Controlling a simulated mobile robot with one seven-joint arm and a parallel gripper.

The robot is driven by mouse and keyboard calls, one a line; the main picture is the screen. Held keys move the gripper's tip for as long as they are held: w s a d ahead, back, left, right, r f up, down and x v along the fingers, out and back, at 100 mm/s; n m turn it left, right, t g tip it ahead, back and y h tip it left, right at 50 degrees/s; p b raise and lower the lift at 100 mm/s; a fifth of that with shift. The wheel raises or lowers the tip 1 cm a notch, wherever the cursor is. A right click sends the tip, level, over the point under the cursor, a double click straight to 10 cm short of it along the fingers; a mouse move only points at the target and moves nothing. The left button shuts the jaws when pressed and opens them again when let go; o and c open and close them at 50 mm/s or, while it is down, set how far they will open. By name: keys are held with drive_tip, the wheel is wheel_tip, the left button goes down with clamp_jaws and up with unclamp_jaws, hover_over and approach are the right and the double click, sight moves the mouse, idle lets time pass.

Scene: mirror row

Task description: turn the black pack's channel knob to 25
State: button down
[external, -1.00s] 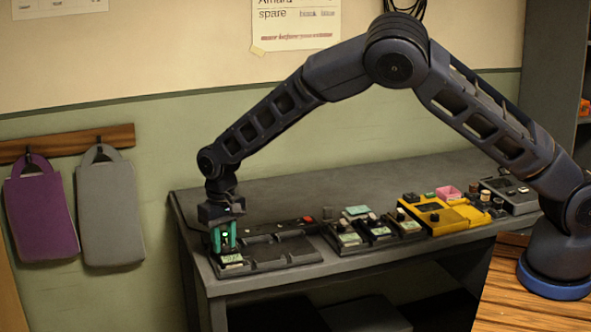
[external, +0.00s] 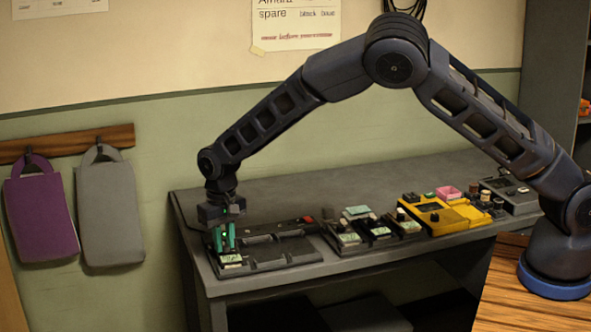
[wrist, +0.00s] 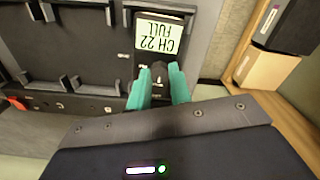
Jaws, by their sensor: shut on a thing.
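The black pack (wrist: 128,52) sits at the near left end of the dark dock on the bench; in the external view its lit display (external: 231,259) faces up. In the wrist view the display (wrist: 158,37) appears upside down and reads "CH 22 FULL". The dark channel knob (wrist: 158,72) is beside the display. My gripper (wrist: 159,80) has teal fingers, one on each side of the knob, and is shut on it. The fingers hide part of the knob. In the external view my gripper (external: 225,246) points down at the pack.
The dock's other bays (external: 275,253) beside the pack look empty. A purple bag (external: 41,212) and a grey bag (external: 111,215) hang on the wall at left.

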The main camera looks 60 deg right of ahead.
sight(225, 246)
drive_tip(key=shift+m, duration=0.3)
drive_tip(key=m, duration=0.3)
drive_tip(key=shift+m, duration=1.7)
drive_tip(key=c, duration=1.5)
unclamp_jaws()
drive_tip(key=shift+c, duration=0.2)
wheel_tip(225, 246, up, 11)
